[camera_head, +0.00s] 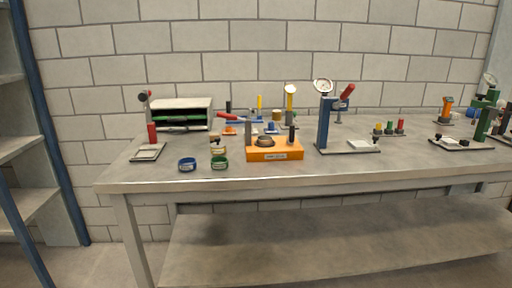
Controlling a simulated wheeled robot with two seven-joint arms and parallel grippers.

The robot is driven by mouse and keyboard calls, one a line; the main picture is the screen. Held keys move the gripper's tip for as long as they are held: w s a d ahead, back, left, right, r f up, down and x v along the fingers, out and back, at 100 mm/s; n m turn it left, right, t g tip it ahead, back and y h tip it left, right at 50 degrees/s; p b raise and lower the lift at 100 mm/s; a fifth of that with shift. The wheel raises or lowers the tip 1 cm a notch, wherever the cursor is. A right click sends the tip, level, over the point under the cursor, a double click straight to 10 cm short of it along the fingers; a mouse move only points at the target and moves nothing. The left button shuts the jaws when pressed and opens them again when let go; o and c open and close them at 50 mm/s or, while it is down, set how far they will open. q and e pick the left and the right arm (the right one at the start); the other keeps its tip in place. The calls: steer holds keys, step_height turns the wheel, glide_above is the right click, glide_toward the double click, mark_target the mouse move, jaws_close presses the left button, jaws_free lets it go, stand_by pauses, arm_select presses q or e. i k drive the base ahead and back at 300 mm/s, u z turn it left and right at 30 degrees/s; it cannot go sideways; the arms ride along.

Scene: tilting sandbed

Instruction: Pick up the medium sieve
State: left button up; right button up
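A small round blue ring-shaped item (187,167), which looks like a sieve, lies near the front left of the table. A similar green ring-shaped item (219,165) lies just to its right. A small tan item (217,150) stands behind the green one; its shape is too small to tell. I cannot tell by sight which of these is the medium sieve. Neither of my grippers is in view.
A blue press with a gauge (325,125) stands farther right. A red-handled stand (151,132) and an open box (181,104) are at left. The front edge is clear.

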mark_target(219, 162)
steer(key=u, duration=0.55)
steer(key=i, duration=1.2)
steer(key=u, duration=0.85)
